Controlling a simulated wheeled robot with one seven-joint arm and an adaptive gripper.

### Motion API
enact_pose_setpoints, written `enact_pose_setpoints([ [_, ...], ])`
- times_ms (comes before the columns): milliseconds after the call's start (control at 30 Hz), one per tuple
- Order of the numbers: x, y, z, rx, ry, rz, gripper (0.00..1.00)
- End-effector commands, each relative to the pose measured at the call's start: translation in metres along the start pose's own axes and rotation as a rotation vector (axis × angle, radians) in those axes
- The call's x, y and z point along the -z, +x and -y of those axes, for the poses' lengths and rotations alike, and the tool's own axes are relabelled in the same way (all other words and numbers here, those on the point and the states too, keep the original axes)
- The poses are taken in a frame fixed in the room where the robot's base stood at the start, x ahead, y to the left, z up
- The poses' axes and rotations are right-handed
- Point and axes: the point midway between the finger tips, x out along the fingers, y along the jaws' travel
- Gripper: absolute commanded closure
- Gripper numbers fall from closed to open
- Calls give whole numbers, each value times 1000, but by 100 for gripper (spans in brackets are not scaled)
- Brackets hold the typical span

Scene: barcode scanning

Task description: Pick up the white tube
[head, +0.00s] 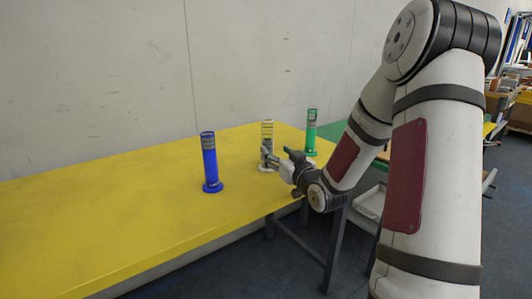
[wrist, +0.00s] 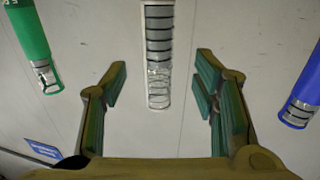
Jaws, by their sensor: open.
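The white tube (head: 267,130) stands upright on the yellow table (head: 120,205), with dark bands around its upper part. In the wrist view the white tube (wrist: 158,55) is in the middle, between the two finger lines. My gripper (head: 268,156) is at the tube's lower part in the head view and hides some of it. In the wrist view my gripper (wrist: 161,75) is open, with a gap on each side of the tube. I cannot tell whether a finger touches it.
A blue tube (head: 209,160) stands to the left of the white one, and a green tube (head: 311,130) to the right. The wrist view shows the green tube (wrist: 32,45) left and the blue tube (wrist: 303,95) right. The table's left part is clear; a wall (head: 90,80) stands behind.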

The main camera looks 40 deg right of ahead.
Motion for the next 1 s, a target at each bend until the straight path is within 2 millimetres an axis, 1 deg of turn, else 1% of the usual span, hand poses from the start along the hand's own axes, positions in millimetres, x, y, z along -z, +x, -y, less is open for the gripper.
enact_pose_setpoints([
  [33,0,8,0,1,0,0,46],
  [100,-1,15,0,1,0,0,46],
  [267,0,24,0,0,1,2,46],
  [367,0,34,0,0,1,0,46],
  [500,1,55,-1,1,2,1,46],
  [600,1,67,-1,1,1,1,46],
  [700,1,73,-1,0,1,2,46],
  [933,1,74,-1,0,0,2,46],
  [967,1,74,-1,0,0,2,50],
  [1000,1,74,-1,0,0,2,59],
])
